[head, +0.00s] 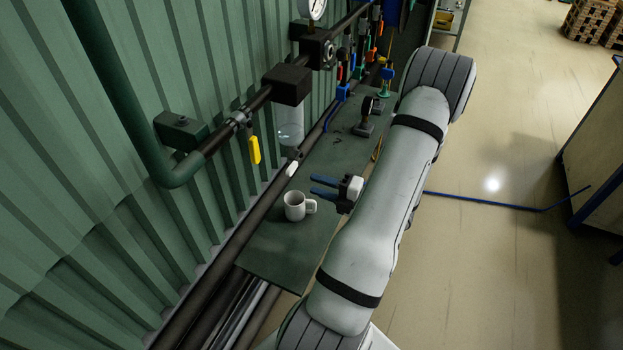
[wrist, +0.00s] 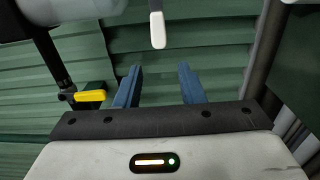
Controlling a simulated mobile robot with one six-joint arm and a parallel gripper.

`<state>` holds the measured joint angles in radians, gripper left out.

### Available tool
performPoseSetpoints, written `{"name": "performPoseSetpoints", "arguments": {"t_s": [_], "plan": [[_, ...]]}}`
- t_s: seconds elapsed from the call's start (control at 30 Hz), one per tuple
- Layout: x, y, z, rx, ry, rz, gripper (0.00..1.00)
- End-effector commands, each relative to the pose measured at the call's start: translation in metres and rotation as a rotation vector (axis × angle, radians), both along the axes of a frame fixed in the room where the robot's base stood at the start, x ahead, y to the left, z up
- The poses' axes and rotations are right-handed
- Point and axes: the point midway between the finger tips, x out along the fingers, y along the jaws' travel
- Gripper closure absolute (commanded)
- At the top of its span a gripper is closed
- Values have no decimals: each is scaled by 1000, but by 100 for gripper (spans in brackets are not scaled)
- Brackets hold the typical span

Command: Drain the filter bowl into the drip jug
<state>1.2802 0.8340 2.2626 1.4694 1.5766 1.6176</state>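The clear filter bowl (head: 290,132) hangs under a black block on the wall pipe. A small white tab (head: 292,169) is below the bowl; it also shows at the top of the wrist view (wrist: 158,30). The drip jug, a white mug with a handle (head: 294,207), stands upright on the dark green shelf, lower than the bowl and nearer the camera. My gripper (head: 317,186) has blue fingers pointing at the wall, right of the tab and beyond the jug. In the wrist view its fingers (wrist: 159,68) are apart with nothing between them; the tab appears above the gap.
A yellow lever (head: 254,150) hangs from the pipe left of the bowl. The shelf (head: 272,256) runs along the ribbed green wall. A dark tool (head: 368,118) and several coloured valves stand farther along. A pressure gauge (head: 313,8) is above the pipe.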

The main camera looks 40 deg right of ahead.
Motion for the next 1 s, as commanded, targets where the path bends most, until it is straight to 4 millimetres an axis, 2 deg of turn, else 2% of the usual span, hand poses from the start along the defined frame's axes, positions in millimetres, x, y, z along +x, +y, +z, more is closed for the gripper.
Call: {"name": "performPoseSetpoints", "arguments": {"t_s": [0.87,1.0], "plan": [[65,28,-1,-3,1,3,65],[67,28,1,-3,1,2,65]]}}
